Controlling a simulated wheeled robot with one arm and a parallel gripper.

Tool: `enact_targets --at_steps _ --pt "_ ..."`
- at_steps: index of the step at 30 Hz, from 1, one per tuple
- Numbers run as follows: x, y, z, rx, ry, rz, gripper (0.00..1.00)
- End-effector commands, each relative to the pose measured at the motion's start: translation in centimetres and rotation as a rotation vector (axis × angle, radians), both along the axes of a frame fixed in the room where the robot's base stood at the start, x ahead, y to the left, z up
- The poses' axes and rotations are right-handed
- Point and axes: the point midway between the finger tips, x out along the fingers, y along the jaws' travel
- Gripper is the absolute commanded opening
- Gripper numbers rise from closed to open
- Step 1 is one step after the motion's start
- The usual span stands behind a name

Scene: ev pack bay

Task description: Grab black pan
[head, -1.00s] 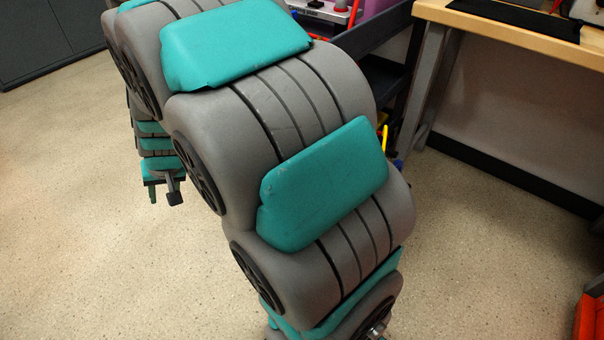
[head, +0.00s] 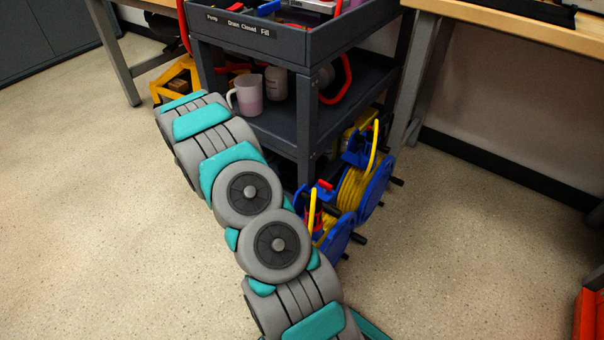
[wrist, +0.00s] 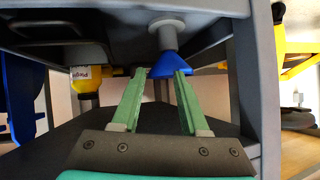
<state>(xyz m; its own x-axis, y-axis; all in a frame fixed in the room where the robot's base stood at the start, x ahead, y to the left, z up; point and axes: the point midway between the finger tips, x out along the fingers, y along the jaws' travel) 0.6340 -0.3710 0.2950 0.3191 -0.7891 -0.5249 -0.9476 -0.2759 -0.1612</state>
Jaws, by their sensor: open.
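I cannot clearly make out a black pan in either view. My gripper (wrist: 159,74) shows in the wrist view with its two green fingers apart and nothing between them. It is inside or at the edge of a dark-framed shelf unit. A dark flat surface (wrist: 230,150) lies below and beyond it; I cannot tell whether this is a shelf or a pan. A blue funnel-shaped thing (wrist: 165,70) on a grey stem is just beyond the fingertips.
A workbench (head: 520,30) is at right. Floor at left is clear.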

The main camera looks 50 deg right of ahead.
Motion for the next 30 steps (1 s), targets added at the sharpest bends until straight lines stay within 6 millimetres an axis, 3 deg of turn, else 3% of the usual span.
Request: enact_targets --at_steps 1,3,10,23,30 --pt "-1.4 -1.4 -1.8 -0.035 0.015 -0.048 0.44" --pt "-3.0 -2.9 -2.8 -0.081 0.027 -0.104 0.44" --pt "-6.4 -5.4 -4.6 -0.171 0.059 -0.205 0.44" --pt "-6.5 -8.5 -5.9 -0.184 0.063 -0.219 0.44" --pt "-6.3 -11.4 -7.2 -0.181 0.063 -0.220 0.44"
